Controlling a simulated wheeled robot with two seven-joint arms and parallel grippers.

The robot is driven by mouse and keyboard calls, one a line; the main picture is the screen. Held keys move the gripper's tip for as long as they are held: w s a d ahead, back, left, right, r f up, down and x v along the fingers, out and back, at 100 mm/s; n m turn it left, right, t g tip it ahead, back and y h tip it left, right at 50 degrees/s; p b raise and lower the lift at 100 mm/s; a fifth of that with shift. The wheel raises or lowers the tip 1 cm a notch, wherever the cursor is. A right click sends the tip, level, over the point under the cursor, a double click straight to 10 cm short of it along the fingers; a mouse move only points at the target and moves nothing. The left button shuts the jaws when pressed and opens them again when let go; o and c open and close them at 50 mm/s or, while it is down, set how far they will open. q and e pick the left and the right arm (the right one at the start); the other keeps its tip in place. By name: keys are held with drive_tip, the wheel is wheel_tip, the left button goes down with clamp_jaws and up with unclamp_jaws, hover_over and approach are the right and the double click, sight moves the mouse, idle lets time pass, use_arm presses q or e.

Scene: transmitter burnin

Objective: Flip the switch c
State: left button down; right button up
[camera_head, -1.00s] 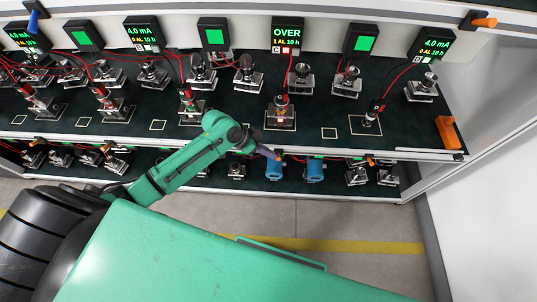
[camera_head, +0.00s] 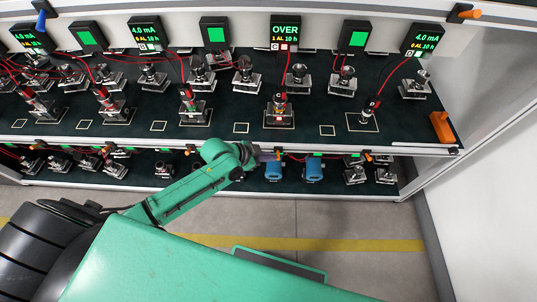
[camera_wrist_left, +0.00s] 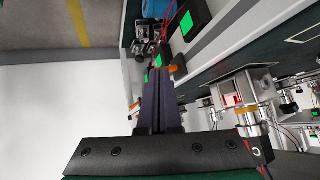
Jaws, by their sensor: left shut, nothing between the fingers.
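My left gripper (camera_head: 268,156) is at the front edge of the upper shelf, with its dark fingers shut and empty. In the wrist view the shut fingers (camera_wrist_left: 159,85) point toward the shelf edge. A small orange-tipped switch (camera_head: 279,155) sits on that edge below the station marked C, right by the fingertips. In the wrist view an orange lever (camera_wrist_left: 172,69) is just right of the fingertips; I cannot tell if they touch. The display marked C (camera_head: 285,33) reads OVER above the red-topped unit (camera_head: 279,108). My right gripper is not in view.
Another orange-tipped switch (camera_head: 368,157) is on the edge to the right. Two blue units (camera_head: 314,171) stand on the lower shelf. An orange block (camera_head: 442,128) lies at the upper shelf's right end. The floor in front (camera_head: 350,220) is clear.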

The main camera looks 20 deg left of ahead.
use_arm(q)
drive_tip(key=t, duration=0.1)
drive_tip(key=m+t, duration=0.1)
drive_tip(key=shift+w+f+t, duration=0.4)
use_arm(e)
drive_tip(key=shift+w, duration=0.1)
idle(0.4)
use_arm(q)
drive_tip(key=shift+a, duration=0.1)
